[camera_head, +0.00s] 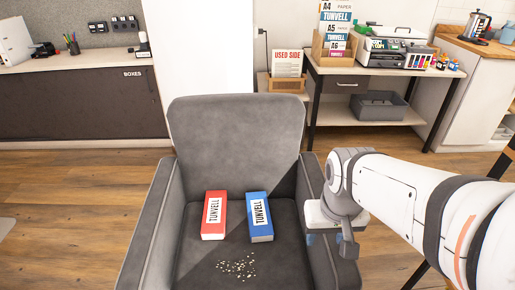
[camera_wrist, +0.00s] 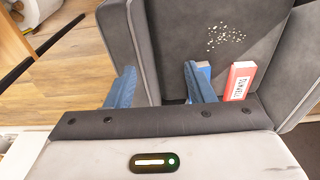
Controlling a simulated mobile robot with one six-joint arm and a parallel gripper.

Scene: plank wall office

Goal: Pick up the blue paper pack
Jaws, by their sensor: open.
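The blue paper pack (camera_head: 259,217), labelled TUNVELL, lies on the seat of a grey armchair (camera_head: 235,138), right of a red paper pack (camera_head: 214,216). In the head view my gripper (camera_head: 328,243) is at the chair's right armrest, to the right of the blue pack and apart from it. In the wrist view my gripper (camera_wrist: 159,70) has its two blue fingers spread with nothing between them. There the blue pack (camera_wrist: 204,68) is mostly hidden behind the right finger, and the red pack (camera_wrist: 240,82) lies just right of it.
Pale crumbs (camera_head: 237,268) are scattered on the seat in front of the packs. The chair's armrests and backrest rise around the seat. A desk (camera_head: 375,72) with a printer (camera_head: 393,47) and paper boxes stands behind at right. Wooden floor (camera_head: 70,200) is clear at left.

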